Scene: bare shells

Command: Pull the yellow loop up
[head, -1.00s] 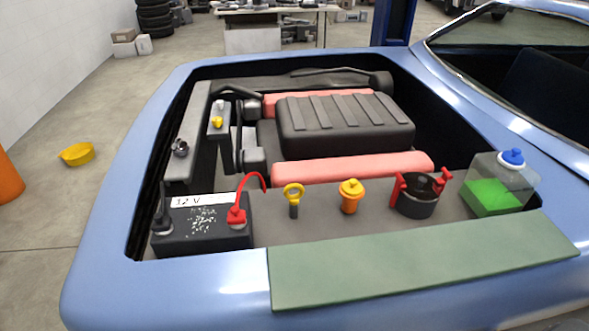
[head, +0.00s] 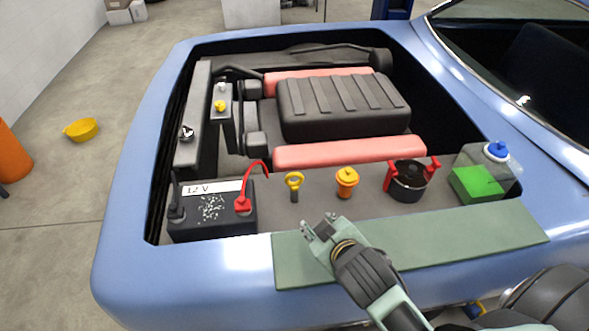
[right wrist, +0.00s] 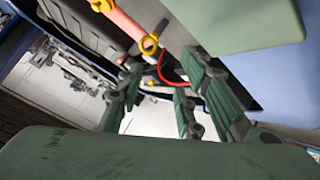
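The yellow loop (head: 294,181) is a small ring on a dark stem, standing upright in the engine bay between the battery and the orange cap. It also shows in the right wrist view (right wrist: 150,44), beyond my fingers. My right gripper (head: 319,223) is over the green mat on the near fender, in front of the loop and slightly right of it, apart from it. In the right wrist view its fingers (right wrist: 155,103) are spread with nothing held between them. My left gripper is in neither view.
A battery (head: 212,211) with a red cable (head: 257,169) stands left of the loop. Right of it are an orange cap (head: 346,181), a black filler with red handles (head: 408,184) and a green fluid tank (head: 478,182). The green mat (head: 470,235) covers the near edge.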

